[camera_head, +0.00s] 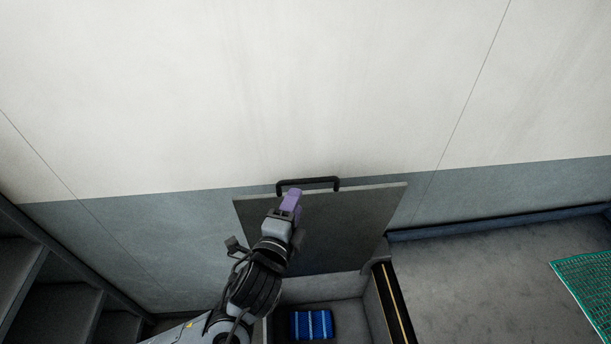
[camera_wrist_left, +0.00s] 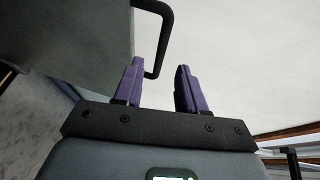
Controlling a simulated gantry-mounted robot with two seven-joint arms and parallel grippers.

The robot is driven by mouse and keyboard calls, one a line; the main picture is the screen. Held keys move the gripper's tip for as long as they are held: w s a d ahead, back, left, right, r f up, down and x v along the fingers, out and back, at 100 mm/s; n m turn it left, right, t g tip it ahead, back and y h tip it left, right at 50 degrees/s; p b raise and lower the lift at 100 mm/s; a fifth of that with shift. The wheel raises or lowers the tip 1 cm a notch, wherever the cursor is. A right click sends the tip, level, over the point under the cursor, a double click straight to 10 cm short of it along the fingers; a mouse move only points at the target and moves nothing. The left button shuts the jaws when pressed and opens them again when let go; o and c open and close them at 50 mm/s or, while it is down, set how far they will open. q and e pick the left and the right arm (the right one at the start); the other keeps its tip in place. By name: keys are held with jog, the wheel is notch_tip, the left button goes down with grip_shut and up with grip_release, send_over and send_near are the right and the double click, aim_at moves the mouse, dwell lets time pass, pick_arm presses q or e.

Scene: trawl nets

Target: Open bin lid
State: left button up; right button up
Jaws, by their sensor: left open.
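The bin lid (camera_head: 345,225) is a grey flat panel, swung up and standing close to the wall in the head view. Its black handle (camera_head: 308,182) is at the lid's top edge. The bin (camera_head: 375,300) is below, its inside exposed. My left gripper (camera_head: 291,200) is in front of the lid near the handle. In the left wrist view my left gripper (camera_wrist_left: 160,88) is open with two purple fingers. The handle (camera_wrist_left: 165,45) shows beyond and between the fingertips, and the lid (camera_wrist_left: 75,40) is at the left. Whether a finger touches the handle I cannot tell. My right gripper is not in view.
A blue and white object (camera_head: 311,324) lies inside the bin. Dark stairs (camera_head: 50,290) are at the left. A green net (camera_head: 590,285) lies on the floor at the right. The floor (camera_head: 480,280) between bin and net is clear. The wall (camera_head: 300,90) stands behind the lid.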

aim_at(303, 183)
pick_arm(q)
jog(key=p+x, duration=0.1)
jog(key=x, duration=0.3)
jog(key=p+x, duration=0.2)
jog(key=x, duration=0.3)
jog(key=shift+r, duration=0.25)
jog(key=shift+w+d+f+p, duration=0.2)
jog(key=shift+w+p, duration=0.25)
jog(key=shift+w, duration=0.2)
jog(key=shift+c, duration=0.3)
grip_shut()
